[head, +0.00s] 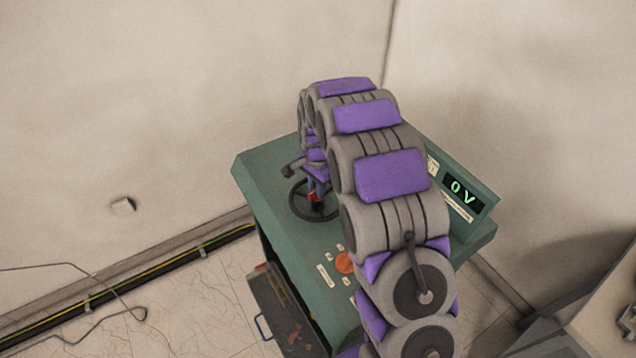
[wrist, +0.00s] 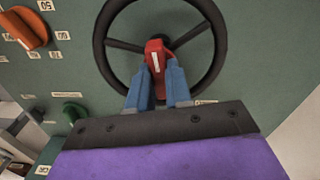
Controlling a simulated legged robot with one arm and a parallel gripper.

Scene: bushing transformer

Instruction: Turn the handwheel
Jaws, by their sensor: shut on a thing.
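The handwheel is a black ring with spokes and a red part at its centre. It sits on the green panel; its rim (wrist: 219,65) shows in the wrist view and also in the head view (head: 292,205). My gripper (wrist: 160,72) has blue fingers closed on the red centre piece (wrist: 156,50) of the wheel. In the head view my gripper (head: 317,192) is small and partly hidden by my arm, which reaches over the console from the right.
The green console (head: 260,172) has a display (head: 462,191) reading 0 V. An orange knob (head: 345,263) and a green knob (wrist: 75,112) are on its panel. Cables lie on the floor at left.

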